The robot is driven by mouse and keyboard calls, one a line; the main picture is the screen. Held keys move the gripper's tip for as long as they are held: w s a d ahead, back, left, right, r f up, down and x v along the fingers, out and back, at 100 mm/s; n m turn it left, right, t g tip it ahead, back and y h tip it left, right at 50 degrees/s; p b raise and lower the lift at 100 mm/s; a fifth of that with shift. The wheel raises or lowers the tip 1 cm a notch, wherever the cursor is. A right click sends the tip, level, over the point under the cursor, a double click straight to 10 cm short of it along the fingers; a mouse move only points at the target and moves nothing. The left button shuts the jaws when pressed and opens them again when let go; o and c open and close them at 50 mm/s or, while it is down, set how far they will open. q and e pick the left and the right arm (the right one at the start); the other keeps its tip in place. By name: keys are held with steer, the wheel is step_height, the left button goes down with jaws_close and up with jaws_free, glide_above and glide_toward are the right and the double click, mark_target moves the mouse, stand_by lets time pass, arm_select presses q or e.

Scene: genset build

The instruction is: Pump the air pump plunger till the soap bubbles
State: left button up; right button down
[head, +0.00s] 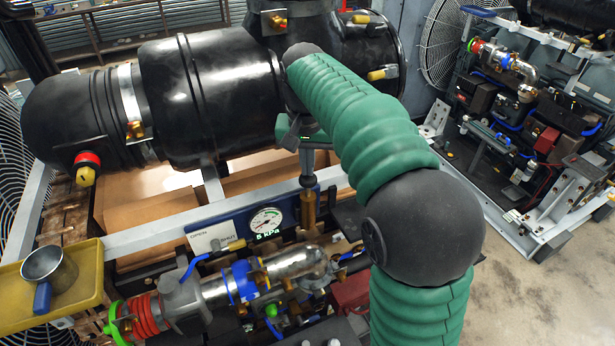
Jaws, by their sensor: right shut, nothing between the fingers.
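The air pump appears to be the upright brass cylinder (308,212) with a grey rod, its plunger (307,165), rising from it, beside the gauge panel. My right gripper (303,138) is at the top of that rod, shut with nothing between its fingers. My arm partly hides it, and I cannot tell whether it touches the plunger. The round gauge (266,221) has a small readout below it in kPa, its digit hard to read. No soap bubbles can be made out on the pipe assembly (285,266). My left gripper is out of view.
A metal cup (45,265) with a blue handle sits on a yellow tray (88,280) at the left. A big black cylinder assembly (205,85) fills the space behind the gripper. A second machine (530,120) stands at the right, with bare floor (535,300) in front.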

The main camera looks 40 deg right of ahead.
steer(key=shift+f+b, duration=1.2)
steer(key=shift+f, duration=0.6)
step_height(320, 180, up, 5)
steer(key=p, duration=0.4)
steer(key=shift+f+p, duration=0.1)
steer(key=shift+p, duration=0.3)
steer(key=shift+f, duration=0.1)
steer(key=shift+f, duration=0.15)
steer(key=shift+f+b, duration=1.9)
steer(key=shift+f, duration=0.4)
steer(key=shift+r, duration=0.15)
step_height(320, 180, up, 10)
steer(key=p, duration=0.9)
steer(key=shift+f, duration=0.2)
